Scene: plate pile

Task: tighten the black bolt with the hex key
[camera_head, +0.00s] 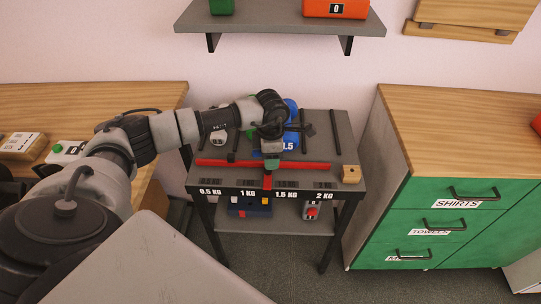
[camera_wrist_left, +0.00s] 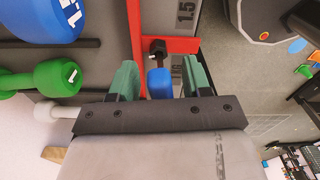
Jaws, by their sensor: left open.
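My left gripper (camera_head: 271,158) is over the front middle of the dumbbell table, at the red frame (camera_head: 215,162). In the left wrist view it (camera_wrist_left: 160,70) is open, with a green finger on each side. A black bolt-like piece (camera_wrist_left: 157,46) sits at the red frame, just beyond the fingertips. A blue handle-like piece (camera_wrist_left: 160,84), seemingly the hex key, lies between the fingers below the black piece. I cannot tell whether a finger touches it. In the head view the gripper hides this spot. My right gripper is not in view.
The table (camera_head: 345,135) holds blue dumbbells (camera_head: 291,108) and a green dumbbell (camera_wrist_left: 57,78), with black dividers and weight labels. A wooden block (camera_head: 351,174) is at its right. A lower shelf (camera_head: 270,225) holds small items. A green-fronted cabinet (camera_head: 440,215) stands to the right.

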